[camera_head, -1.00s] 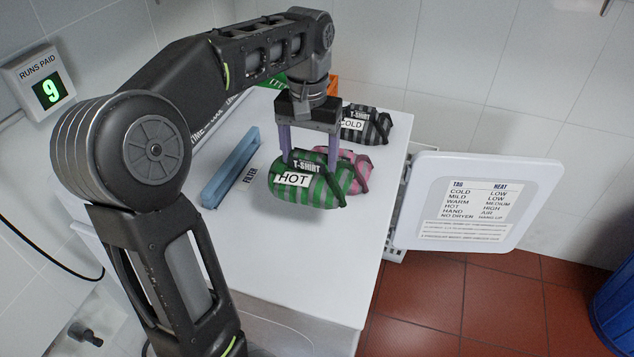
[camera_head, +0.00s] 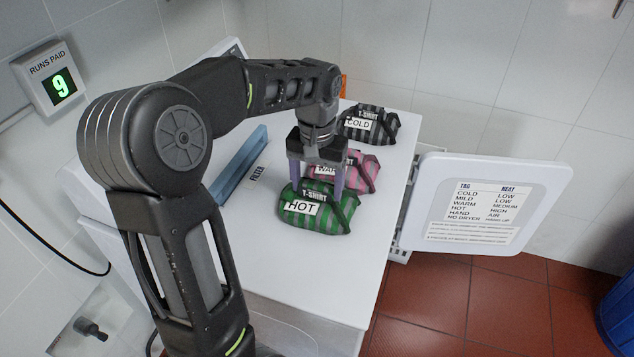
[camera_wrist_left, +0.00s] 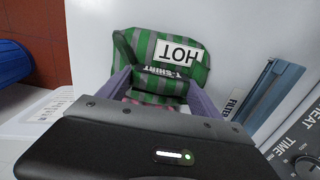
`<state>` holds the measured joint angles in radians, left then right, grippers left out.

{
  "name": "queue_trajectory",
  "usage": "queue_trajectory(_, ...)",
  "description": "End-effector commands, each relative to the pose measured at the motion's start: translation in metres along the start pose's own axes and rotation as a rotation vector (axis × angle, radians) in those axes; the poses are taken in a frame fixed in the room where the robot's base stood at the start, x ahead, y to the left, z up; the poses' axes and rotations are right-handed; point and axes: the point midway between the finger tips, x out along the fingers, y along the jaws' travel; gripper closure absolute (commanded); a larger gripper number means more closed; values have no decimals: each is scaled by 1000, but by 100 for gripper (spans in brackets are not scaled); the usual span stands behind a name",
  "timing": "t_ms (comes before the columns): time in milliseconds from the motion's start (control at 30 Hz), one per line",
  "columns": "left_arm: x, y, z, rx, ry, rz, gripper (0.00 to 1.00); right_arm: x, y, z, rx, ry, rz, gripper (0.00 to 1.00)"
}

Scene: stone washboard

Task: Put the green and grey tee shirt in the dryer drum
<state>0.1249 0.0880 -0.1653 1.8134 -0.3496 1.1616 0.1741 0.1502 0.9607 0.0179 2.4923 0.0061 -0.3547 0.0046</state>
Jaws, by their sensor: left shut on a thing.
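The green and grey tee shirt (camera_head: 321,212) is a folded bundle with a white HOT tag, near the front of the white machine top in the head view. My left gripper (camera_head: 324,194) points down at it, shut on its back part with one finger on each side. In the left wrist view the tee shirt (camera_wrist_left: 165,55) shows beyond the two purple fingers (camera_wrist_left: 160,88). The dryer door (camera_head: 490,205) stands open at the right of the machine. The drum's inside is hidden below the top. My right gripper is not in view.
A pink and grey tee shirt (camera_head: 362,170) tagged WARM lies just behind the green one, and a black and grey one (camera_head: 374,126) tagged COLD farther back. A blue filter (camera_head: 240,166) lies to the left. The top (camera_head: 290,270) is bare in front.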

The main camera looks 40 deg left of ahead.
Motion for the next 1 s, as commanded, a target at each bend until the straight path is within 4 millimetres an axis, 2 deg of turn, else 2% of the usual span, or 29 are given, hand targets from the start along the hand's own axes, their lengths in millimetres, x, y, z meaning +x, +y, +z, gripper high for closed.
queue_trajectory(300, 3, 0, 0, 0, 2, 0, 99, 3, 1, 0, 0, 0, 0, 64)
queue_trajectory(333, 4, 0, 0, 0, 0, 0, 25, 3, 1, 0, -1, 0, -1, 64)
queue_trajectory(600, 2, 0, 0, 0, 0, 0, 5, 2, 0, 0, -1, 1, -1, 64)
queue_trajectory(833, 2, 0, 0, 0, 1, 0, 5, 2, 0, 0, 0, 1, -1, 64)
queue_trajectory(1000, -6, 0, -1, 0, 2, 0, 5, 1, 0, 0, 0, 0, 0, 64)
